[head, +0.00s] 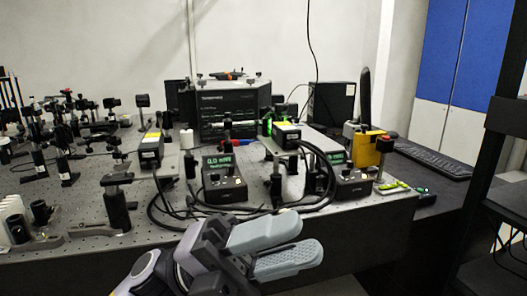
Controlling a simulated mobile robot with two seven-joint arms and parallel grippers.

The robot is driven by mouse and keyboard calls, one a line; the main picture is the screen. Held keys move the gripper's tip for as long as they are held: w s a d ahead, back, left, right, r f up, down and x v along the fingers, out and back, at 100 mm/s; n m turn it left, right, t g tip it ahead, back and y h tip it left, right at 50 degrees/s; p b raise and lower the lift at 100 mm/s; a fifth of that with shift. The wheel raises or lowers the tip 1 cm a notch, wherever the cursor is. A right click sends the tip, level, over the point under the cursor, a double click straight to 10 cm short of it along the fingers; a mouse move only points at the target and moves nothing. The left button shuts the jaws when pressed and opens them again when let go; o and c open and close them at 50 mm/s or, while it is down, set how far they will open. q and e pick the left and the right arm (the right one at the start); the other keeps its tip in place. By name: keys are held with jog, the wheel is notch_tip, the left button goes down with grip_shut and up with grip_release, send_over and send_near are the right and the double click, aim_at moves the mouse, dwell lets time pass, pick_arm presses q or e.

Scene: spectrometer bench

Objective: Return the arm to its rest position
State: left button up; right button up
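My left gripper (298,240) is in the lower middle of the head view, in front of the bench's near edge. Its arm comes in from the bottom left. The two grey fingers point right and stand apart, and the textured face of the lower finger shows. Nothing is between them. My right gripper is not in view.
The optical bench (90,255) carries several posts, cables and two meter boxes, one of them a display unit (222,180) close behind my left gripper. A keyboard (432,158) lies at the right. A dark frame (507,130) stands at the right edge.

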pick_arm(q)
jog(key=w+a+f+n+t+y, duration=0.2)
jog(key=w+a+f+n+t, duration=0.15)
jog(key=n+t, duration=0.75)
jog(key=w+a+f+n+t+y, duration=0.1)
jog(key=w+a+f+n+t, duration=0.3)
jog(key=n+t, duration=0.7)
jog(key=w+a+f+n+t+y, duration=0.1)
jog(key=a+f+n+t+y, duration=0.1)
jog(key=f+n+y, duration=0.4)
jog(key=w+a+f+n+t+y, duration=0.1)
jog(key=a+f+n+y, duration=0.3)
jog(key=f, duration=0.4)
jog(key=s+a+f+n+g+y, duration=0.4)
jog(key=s+f, duration=0.3)
jog(key=f, duration=0.5)
jog(key=s+a+f+n+g+y, duration=0.35)
jog(key=s+f, duration=0.35)
jog(key=f, duration=0.4)
notch_tip(320, 180, up, 11)
jog(key=a+p, duration=0.1)
jog(key=p, duration=1.2)
jog(key=shift+s+a, duration=0.15)
jog(key=shift+s, duration=0.2)
jog(key=shift+f+m+g+y, duration=0.15)
jog(key=shift+m+g+y, duration=0.1)
